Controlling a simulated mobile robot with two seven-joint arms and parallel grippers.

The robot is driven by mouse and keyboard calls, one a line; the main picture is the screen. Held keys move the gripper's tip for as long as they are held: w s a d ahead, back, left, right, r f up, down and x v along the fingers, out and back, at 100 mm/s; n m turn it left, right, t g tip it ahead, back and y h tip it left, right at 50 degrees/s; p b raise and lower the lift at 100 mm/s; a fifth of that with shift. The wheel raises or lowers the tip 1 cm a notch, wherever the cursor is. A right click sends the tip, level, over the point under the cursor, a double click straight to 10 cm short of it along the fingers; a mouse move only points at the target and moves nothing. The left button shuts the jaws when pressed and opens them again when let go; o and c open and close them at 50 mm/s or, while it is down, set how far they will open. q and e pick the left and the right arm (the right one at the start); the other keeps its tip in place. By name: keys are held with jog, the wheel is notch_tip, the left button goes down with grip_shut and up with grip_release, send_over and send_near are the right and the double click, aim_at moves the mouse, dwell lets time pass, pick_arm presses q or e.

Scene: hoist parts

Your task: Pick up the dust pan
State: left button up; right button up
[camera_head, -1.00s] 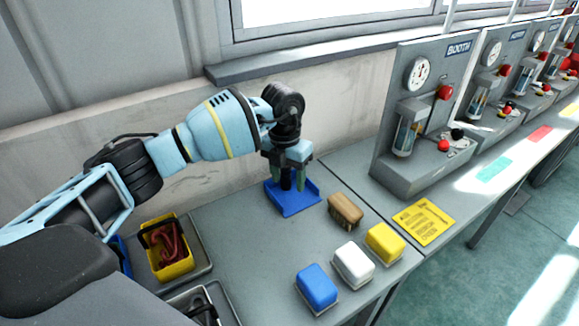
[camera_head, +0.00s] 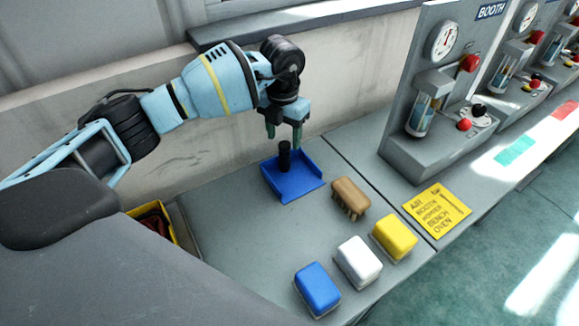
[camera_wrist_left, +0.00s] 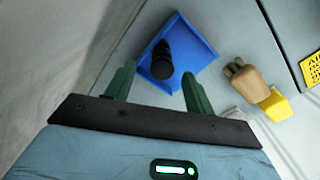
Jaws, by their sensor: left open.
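The blue dust pan (camera_head: 300,186) lies on the grey bench near the wall, with its black handle (camera_head: 284,157) standing upright. My left gripper (camera_head: 284,134) is open and empty, above and just behind the handle. In the left wrist view the dust pan (camera_wrist_left: 193,48) lies beyond my left gripper's two green fingers (camera_wrist_left: 157,85), which are spread apart. The black handle (camera_wrist_left: 161,60) shows between and past the fingertips, and nothing is held. My right gripper is not in view.
A wooden brush (camera_head: 349,194) lies right of the pan. Blue (camera_head: 317,288), white (camera_head: 358,261) and yellow (camera_head: 394,237) blocks sit in front. The wall is close behind.

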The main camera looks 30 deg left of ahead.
aim_at(285, 144)
pick_arm(q)
jog(key=shift+f, duration=0.45)
notch_tip(285, 144, down, 4)
jog(key=b, duration=0.3)
jog(key=shift+d+f, duration=0.1)
jog(key=shift+f, duration=0.15)
jog(key=shift+r, duration=0.2)
jog(key=c, duration=1.1)
notch_tip(285, 144, up, 10)
jog(key=shift+f, duration=0.1)
